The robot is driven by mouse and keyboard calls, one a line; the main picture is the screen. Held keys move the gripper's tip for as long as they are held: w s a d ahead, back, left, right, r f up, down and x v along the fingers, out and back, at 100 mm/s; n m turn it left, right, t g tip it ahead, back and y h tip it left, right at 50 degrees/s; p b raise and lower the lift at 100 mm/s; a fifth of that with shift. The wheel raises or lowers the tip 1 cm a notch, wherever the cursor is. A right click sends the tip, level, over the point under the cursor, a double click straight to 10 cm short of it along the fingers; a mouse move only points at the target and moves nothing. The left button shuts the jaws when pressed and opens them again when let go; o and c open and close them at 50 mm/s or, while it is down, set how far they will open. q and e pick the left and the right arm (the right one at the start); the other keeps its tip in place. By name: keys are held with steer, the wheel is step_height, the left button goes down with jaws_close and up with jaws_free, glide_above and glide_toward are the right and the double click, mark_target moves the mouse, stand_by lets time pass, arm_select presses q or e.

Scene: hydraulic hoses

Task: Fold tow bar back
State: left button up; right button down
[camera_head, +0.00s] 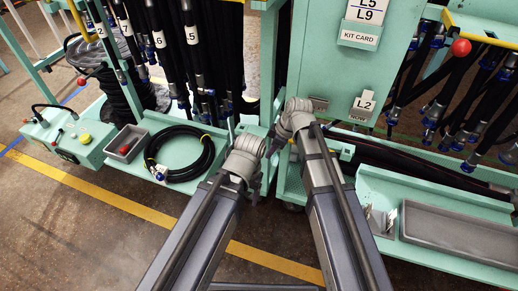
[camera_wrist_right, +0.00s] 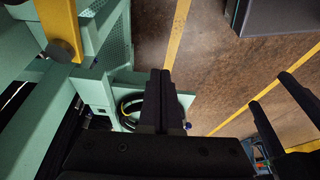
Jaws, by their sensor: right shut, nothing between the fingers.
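I cannot make out the tow bar for certain in either view. A yellow bar (camera_wrist_right: 60,28) is fixed to the green frame at the upper left of the right wrist view; I cannot tell whether it is the tow bar. My right gripper (camera_wrist_right: 160,73) is shut and empty in that view, its fingers apart from the yellow bar and above the floor. In the head view, my right gripper (camera_head: 281,143) is near the green cart's front corner, partly hidden by its wrist. My left arm ends just left of it, and its fingers are hidden.
A green hose cart (camera_head: 310,50) stands ahead, with hanging black hoses. A coiled hose (camera_head: 186,153) lies on a tray beside a small grey bin (camera_head: 126,144). A grey tray (camera_head: 460,235) is on the right. Floor with a yellow line (camera_head: 120,202) is open at front left.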

steer(key=shift+w+a, duration=0.25)
steer(key=shift+a, duration=0.7)
steer(key=shift+w+a, duration=0.25)
steer(key=shift+a, duration=0.7)
steer(key=s+d+f+m+h, duration=0.1)
steer(key=s+d+m+h, duration=0.1)
steer(key=s+d+m, duration=0.55)
steer(key=s+d+m+h, duration=0.2)
steer(key=s+d+m, duration=0.3)
steer(key=d+m, duration=0.45)
steer(key=s+a+n+g, duration=0.1)
steer(key=s+a+n, duration=0.45)
steer(key=a, duration=0.35)
step_height(320, 180, up, 17)
steer(key=p, duration=1.6)
steer(key=shift+w+f+h+p, duration=0.15)
steer(key=shift+w+h+p, duration=0.05)
steer(key=shift+h+p, duration=0.2)
